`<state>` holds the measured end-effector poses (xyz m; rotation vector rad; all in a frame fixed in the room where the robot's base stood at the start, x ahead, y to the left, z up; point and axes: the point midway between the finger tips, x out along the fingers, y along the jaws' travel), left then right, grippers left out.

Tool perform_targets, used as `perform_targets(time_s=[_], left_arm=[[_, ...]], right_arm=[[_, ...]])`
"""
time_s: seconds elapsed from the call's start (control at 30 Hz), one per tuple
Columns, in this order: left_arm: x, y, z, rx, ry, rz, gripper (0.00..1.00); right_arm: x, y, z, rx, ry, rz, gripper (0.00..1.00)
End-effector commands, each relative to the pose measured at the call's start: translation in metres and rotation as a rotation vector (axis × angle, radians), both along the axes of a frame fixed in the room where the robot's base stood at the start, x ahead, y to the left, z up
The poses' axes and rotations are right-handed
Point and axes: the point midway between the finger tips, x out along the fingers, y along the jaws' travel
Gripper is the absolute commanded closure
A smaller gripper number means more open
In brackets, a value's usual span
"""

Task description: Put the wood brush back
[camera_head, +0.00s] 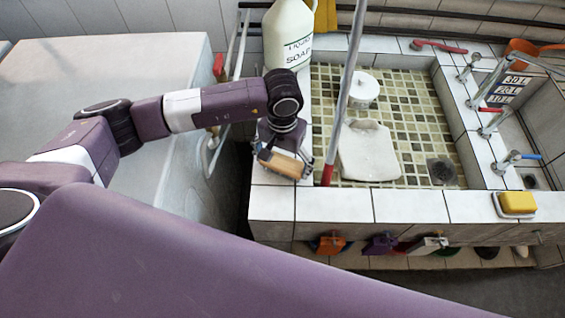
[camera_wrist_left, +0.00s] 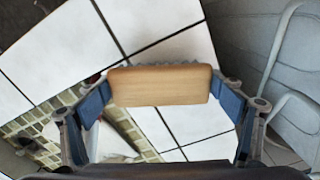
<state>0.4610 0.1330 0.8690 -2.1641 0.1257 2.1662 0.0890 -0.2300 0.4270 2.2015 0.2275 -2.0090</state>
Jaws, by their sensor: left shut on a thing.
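The wood brush (camera_head: 286,165) is a small light-brown wooden block with a smooth back. My left gripper (camera_head: 282,157) is shut on it, above the white-tiled left rim of the sink. In the left wrist view the wood brush (camera_wrist_left: 160,86) lies crosswise between the two blue-padded fingers, with bristles just showing along its far edge. I cannot tell whether the brush touches the tiles. My right gripper is not in view.
A SOAP jug (camera_head: 288,40) stands behind the gripper. A pole with a red end (camera_head: 327,174) leans just right of it. The basin holds a white cloth (camera_head: 368,152) and a lidded pot (camera_head: 362,90). A yellow sponge (camera_head: 517,202) sits front right. Coloured brushes (camera_head: 381,243) hang below the front rim.

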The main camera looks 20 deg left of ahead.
Motion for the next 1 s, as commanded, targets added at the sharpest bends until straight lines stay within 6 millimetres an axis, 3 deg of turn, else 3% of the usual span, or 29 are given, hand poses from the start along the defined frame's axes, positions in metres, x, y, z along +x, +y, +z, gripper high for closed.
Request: perform_targets(time_s=[0.1,0.47,0.5,0.6,1.0], left_arm=[[0.000,0.000,-0.011,-0.001,0.000,0.000,0.37],[0.000,0.000,-0.016,0.000,-0.002,-0.001,0.37],[0.000,0.000,-0.015,0.000,-0.001,-0.001,0.12],[0.000,0.000,-0.015,0.000,-0.001,-0.001,0.01],[0.000,0.000,-0.011,0.000,0.000,0.000,0.00]], right_arm=[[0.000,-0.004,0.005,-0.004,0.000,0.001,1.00],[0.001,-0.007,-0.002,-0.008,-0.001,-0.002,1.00],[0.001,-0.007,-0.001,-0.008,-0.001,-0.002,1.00],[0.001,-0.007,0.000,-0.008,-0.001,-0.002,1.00],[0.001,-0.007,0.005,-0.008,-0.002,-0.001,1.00]])
